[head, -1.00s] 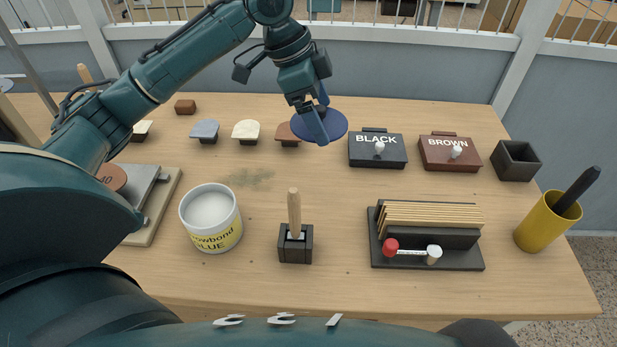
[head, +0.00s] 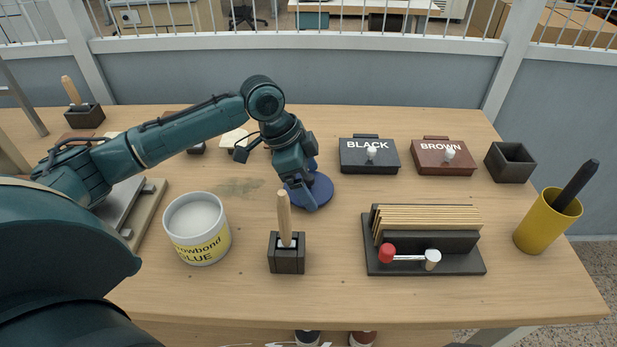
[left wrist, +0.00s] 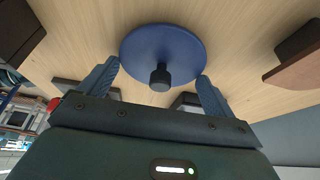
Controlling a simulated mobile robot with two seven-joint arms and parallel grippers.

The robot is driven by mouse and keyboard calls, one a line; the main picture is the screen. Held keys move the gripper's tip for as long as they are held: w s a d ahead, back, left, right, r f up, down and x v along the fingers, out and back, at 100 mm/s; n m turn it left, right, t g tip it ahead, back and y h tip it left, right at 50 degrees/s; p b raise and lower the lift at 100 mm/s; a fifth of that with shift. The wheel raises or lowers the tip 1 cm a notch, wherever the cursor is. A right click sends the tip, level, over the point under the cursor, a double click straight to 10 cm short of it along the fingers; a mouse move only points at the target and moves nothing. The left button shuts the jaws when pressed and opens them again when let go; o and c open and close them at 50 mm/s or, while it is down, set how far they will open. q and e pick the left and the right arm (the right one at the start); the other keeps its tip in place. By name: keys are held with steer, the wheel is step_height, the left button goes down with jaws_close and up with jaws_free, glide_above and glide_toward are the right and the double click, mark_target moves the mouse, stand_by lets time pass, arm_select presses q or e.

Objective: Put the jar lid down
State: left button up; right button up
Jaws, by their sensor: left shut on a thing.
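The jar lid (head: 323,190) is a flat blue disc with a black knob. In the head view it is low over the middle of the table, behind the wooden-handled tool; I cannot tell whether it touches the wood. My left gripper (head: 306,193) is shut on it. In the left wrist view the lid (left wrist: 160,45) shows with its knob between the two fingers (left wrist: 159,75), which are at opposite sides of its rim. The open white glue jar (head: 197,228) with a yellow label stands to the left. My right gripper is not in view.
A tool in a dark block (head: 287,255) stands close in front of the lid. A black rack (head: 425,262) with wooden strips is to the right. BLACK (head: 369,158) and BROWN (head: 443,160) boxes are behind. A yellow cup (head: 540,228) is far right. Wood between jar and lid is clear.

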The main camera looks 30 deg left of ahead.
arm_select(q)
steer(key=o, duration=0.7)
steer(key=shift+f, duration=0.15)
steer(key=v, duration=1.2)
